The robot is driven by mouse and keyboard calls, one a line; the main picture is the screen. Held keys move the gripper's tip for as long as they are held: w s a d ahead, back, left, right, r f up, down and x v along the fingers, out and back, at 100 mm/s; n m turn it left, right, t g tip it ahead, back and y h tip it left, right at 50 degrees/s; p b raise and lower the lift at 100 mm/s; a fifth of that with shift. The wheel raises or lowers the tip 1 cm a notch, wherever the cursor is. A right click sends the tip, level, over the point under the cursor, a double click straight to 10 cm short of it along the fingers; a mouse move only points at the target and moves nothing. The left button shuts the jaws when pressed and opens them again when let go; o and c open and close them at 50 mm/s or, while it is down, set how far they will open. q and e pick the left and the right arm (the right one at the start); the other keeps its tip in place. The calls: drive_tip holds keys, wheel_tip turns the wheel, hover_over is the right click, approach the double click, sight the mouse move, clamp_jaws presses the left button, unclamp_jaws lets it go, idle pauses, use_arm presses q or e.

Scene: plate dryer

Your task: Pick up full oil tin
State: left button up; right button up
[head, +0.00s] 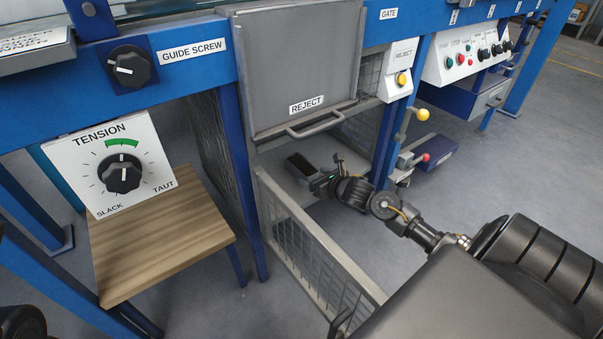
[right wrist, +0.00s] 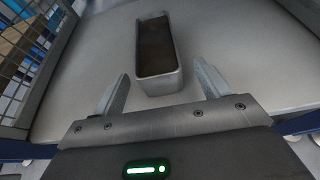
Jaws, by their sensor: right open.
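My right gripper (head: 331,171) is open and empty, beside the tin in the head view. In the right wrist view its two fingers (right wrist: 160,82) are spread wide apart. I cannot tell whether a finger touches the tin. My left gripper is not in view.
A grey hatch marked REJECT (head: 300,70) with a bar handle hangs above the tin. A low mesh barrier (head: 315,250) stands in front. Blue posts and mesh side panels flank the bay. A wooden stand (head: 160,235) with a tension dial is at left. Floor lies open at right.

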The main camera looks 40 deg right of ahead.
sight(308, 174)
drive_tip(key=b+x, duration=0.1)
drive_tip(key=x, duration=0.2)
drive_tip(key=shift+f, duration=0.25)
drive_tip(key=shift+w+b, duration=0.45)
drive_tip(key=c, duration=1.3)
